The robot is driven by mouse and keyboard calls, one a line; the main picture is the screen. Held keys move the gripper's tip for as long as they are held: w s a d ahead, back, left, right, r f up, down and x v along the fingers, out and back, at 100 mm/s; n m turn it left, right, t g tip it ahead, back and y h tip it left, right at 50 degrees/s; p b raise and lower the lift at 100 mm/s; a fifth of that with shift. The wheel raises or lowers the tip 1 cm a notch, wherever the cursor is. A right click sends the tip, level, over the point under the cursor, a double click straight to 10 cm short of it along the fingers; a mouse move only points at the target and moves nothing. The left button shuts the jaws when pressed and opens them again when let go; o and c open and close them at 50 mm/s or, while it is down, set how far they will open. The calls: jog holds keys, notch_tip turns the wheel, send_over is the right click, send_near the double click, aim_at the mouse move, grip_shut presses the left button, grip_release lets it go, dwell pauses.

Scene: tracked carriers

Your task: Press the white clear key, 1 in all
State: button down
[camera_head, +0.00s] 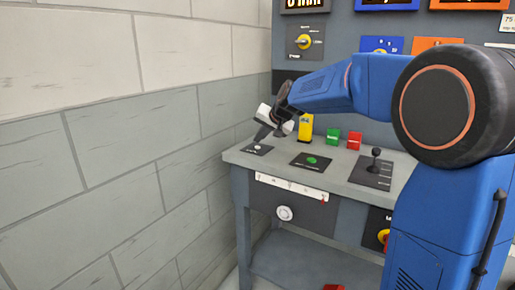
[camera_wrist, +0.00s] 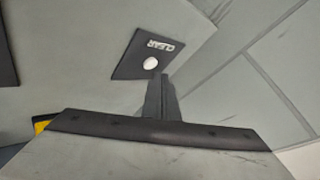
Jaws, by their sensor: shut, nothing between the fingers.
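The white clear key (camera_wrist: 150,63) is a small round button on a dark plate (camera_wrist: 132,67) marked CLEAR. In the head view the plate (camera_head: 257,149) lies flat at the left end of the grey console top, with the key (camera_head: 257,147) as a pale dot on it. My gripper (camera_wrist: 161,78) is shut and empty. Its fingertips appear just beside the key in the wrist view, at the plate's edge. In the head view my gripper (camera_head: 266,134) points down over the plate. I cannot tell whether the tips touch anything.
A plate with a green button (camera_head: 312,160) lies to the right, then a black joystick (camera_head: 375,160). Yellow (camera_head: 305,128), green (camera_head: 333,136) and red (camera_head: 354,140) blocks stand behind. A block wall (camera_head: 120,130) is close on the left. A panel with knobs (camera_head: 304,41) rises behind.

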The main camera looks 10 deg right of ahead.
jog(key=shift+f, duration=0.85)
dwell(1.4)
jog(key=shift+r, duration=0.85)
jog(key=shift+r, duration=0.15)
notch_tip(320, 180, up, 5)
jog(key=shift+f, duration=0.1)
dwell(0.7)
dwell(0.4)
